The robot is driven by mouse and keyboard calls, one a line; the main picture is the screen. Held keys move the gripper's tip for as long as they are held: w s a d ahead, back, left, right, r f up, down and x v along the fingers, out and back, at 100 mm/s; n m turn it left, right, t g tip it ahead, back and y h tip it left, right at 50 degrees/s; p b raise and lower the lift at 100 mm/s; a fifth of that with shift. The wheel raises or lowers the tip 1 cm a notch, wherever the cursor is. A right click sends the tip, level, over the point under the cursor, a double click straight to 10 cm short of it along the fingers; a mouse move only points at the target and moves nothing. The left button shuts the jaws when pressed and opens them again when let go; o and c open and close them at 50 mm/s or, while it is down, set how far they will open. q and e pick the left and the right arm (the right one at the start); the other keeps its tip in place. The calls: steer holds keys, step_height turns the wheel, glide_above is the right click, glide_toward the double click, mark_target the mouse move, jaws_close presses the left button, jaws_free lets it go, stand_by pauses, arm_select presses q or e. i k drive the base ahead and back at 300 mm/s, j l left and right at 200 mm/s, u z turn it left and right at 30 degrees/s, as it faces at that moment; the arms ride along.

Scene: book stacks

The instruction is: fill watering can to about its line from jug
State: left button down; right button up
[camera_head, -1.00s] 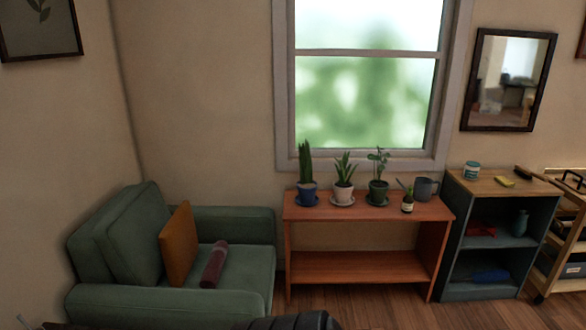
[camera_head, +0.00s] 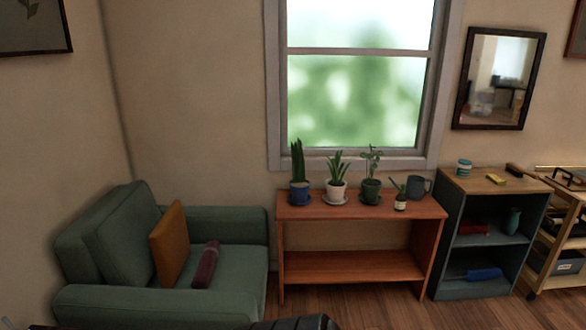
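A small dark grey vessel (camera_head: 418,187) stands at the right end of the orange-brown wooden shelf (camera_head: 345,208) under the window. A thin spout-like part shows at its left, so it looks like the watering can. Its fill line and inside cannot be made out. I cannot pick out a jug for certain. Neither of my grippers shows; only a dark part, probably mine, shows at the bottom edge.
A green armchair (camera_head: 165,305) stands at left. A dark blue bookcase (camera_head: 484,291) and a wooden cart (camera_head: 553,283) stand at right. Wooden floor (camera_head: 378,306) shows in front.

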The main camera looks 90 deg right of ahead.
mark_target(415, 184)
steer(key=z, duration=2.05)
steer(key=i+l+z, duration=0.1)
steer(key=l+z, duration=0.35)
steer(key=i+l+z, duration=0.1)
steer(key=l+z, duration=0.2)
steer(key=z, duration=0.15)
steer(key=i+l+z, duration=0.2)
steer(key=z, duration=0.2)
steer(key=i+l+z, duration=0.2)
steer(key=z, duration=0.25)
steer(key=i+l+z, duration=0.25)
steer(key=z, duration=0.2)
steer(key=i+l+z, duration=0.1)
steer(key=i, duration=0.5)
steer(key=i+l+z, duration=0.15)
steer(key=i, duration=0.45)
steer(key=i+l+u, duration=0.1)
steer(key=i+u, duration=0.2)
steer(key=i+l+u, duration=0.25)
steer(key=i, duration=0.25)
steer(key=i+l+u, duration=0.3)
steer(key=i+j, duration=0.05)
steer(key=i, duration=0.05)
